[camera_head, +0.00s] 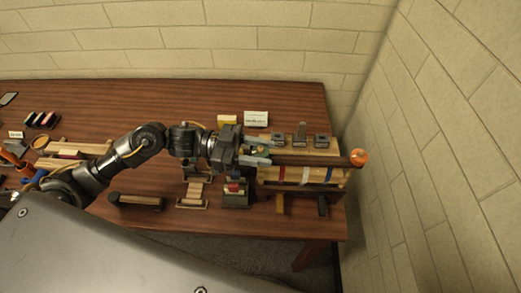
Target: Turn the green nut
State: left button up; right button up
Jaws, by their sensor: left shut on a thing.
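The green nut (262,149) shows as a small green patch between the fingers of my left gripper (260,151), at the left end of a wooden fixture (300,175). My left arm reaches in from the left, and the gripper is shut on the nut. The fingers hide most of the nut, so its angle cannot be told. My right gripper is not in view.
A dark bar with an orange knob (358,157) runs along the fixture. Several grey blocks (320,140) stand behind it. A white card (256,118) stands at the back. A wooden roller (136,201) lies left. The wall is close on the right.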

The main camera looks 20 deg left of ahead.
pick_arm(q)
jog(key=m+g+b, duration=0.1)
jog(key=g, duration=0.1)
jog(key=shift+w+f+m+g+b, duration=0.1)
jog(key=shift+m+g+b, duration=0.25)
jog(key=shift+m+g, duration=0.05)
jog(key=m+g+b, duration=0.2)
jog(key=g, duration=0.1)
jog(key=m+g+y+b, duration=0.1)
jog(key=m+g+b, duration=0.1)
jog(key=g+b, duration=0.1)
jog(key=shift+f+b, duration=0.15)
jog(key=shift+b, duration=0.15)
jog(key=shift+r+m+g+y+b, duration=0.2)
jog(key=shift+m+g+y+b, duration=0.35)
jog(key=shift+g+b, duration=0.4)
jog(key=o, duration=1)
jog(key=shift+c, duration=0.2)
jog(key=shift+a, duration=0.1)
